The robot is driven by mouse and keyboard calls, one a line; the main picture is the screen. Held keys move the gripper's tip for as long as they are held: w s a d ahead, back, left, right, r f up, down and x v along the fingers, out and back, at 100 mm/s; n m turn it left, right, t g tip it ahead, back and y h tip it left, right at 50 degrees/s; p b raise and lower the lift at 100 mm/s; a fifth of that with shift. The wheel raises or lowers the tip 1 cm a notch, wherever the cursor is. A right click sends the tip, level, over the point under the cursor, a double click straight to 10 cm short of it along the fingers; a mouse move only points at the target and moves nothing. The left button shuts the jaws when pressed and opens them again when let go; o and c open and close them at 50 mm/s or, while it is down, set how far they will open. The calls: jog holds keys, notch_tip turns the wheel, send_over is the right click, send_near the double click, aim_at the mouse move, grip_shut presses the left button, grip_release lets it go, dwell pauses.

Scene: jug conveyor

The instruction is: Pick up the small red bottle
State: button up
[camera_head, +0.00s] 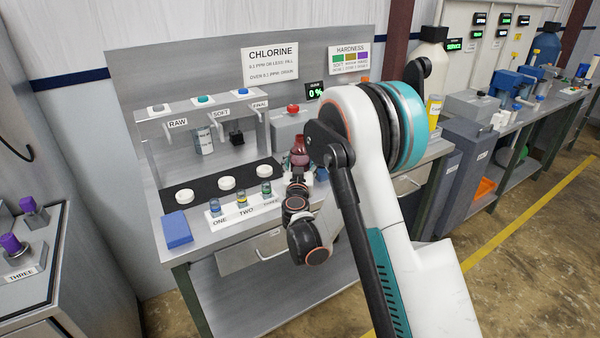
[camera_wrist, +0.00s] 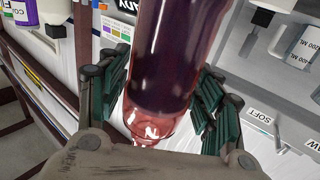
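The small red bottle (camera_head: 300,151) is dark red and glossy. In the head view it shows just beyond my gripper (camera_head: 298,178), at the right part of the bench, and my arm partly covers that area.
The bench holds a white rack (camera_head: 240,203) with small vials, a blue block (camera_head: 177,229) and a dark strip (camera_head: 205,187) with white discs. A grey box with a red button (camera_head: 293,108) stands behind the bottle. A yellow-labelled container (camera_head: 434,112) stands to the right.

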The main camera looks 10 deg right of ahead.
jog(key=c, duration=0.8)
jog(key=shift+o, duration=0.2)
jog(key=shift+r, duration=0.1)
notch_tip(320, 180, up, 20)
jog(key=p, duration=0.5)
jog(key=shift+p, duration=0.35)
